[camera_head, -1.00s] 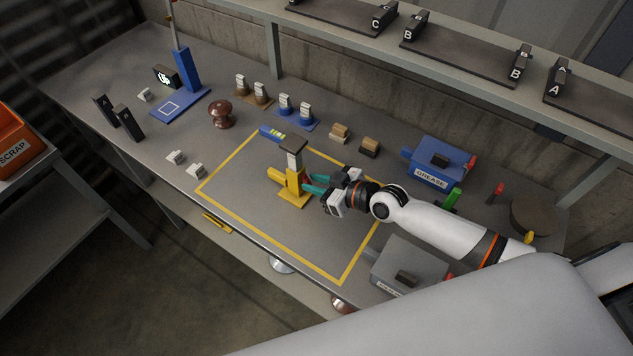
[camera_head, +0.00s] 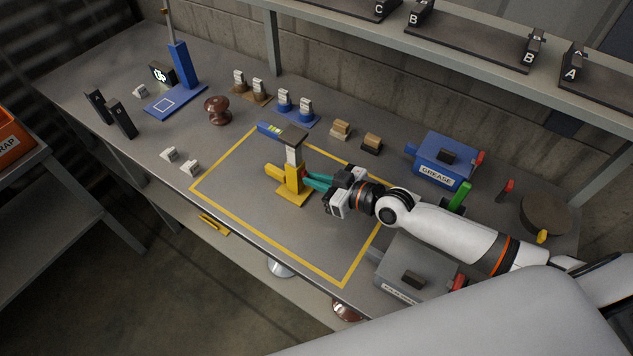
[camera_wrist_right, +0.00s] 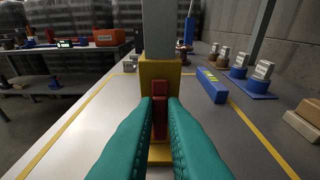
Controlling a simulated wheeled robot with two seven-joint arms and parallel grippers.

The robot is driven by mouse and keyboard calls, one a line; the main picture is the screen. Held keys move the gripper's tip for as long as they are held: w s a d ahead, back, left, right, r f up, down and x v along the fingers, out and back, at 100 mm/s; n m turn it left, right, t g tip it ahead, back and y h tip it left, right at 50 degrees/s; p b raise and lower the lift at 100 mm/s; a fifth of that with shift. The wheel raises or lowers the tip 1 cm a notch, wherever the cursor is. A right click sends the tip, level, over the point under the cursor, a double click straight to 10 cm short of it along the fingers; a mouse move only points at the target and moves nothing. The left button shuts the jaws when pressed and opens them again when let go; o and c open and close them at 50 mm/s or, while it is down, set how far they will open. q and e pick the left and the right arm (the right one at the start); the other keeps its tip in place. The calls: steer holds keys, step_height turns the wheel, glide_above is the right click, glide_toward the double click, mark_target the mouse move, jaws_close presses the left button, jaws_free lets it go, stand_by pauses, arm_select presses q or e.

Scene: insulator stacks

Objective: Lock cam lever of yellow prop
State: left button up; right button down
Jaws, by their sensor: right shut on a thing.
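The yellow prop (camera_head: 294,184) stands upright inside the yellow taped outline, with a grey post and a dark flat top plate (camera_head: 292,133). In the right wrist view its yellow body (camera_wrist_right: 160,72) is straight ahead, with a red cam lever (camera_wrist_right: 160,118) on the near face. My right gripper (camera_head: 308,181) reaches in from the right, level with the body. Its teal fingers (camera_wrist_right: 160,104) are shut on the red lever, one on each side. In the head view the fingers and body hide the lever. My left gripper is in neither view.
A blue level-like bar (camera_head: 270,130) lies behind the prop. The blue GREASE box (camera_head: 446,160) and a grey box (camera_head: 418,268) stand either side of my right arm. White blocks (camera_head: 189,168) lie left of the taped outline.

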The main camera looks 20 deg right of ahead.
steer(key=c, duration=1.5)
jaws_free()
steer(key=v, duration=1.2)
steer(key=shift+b, duration=0.35)
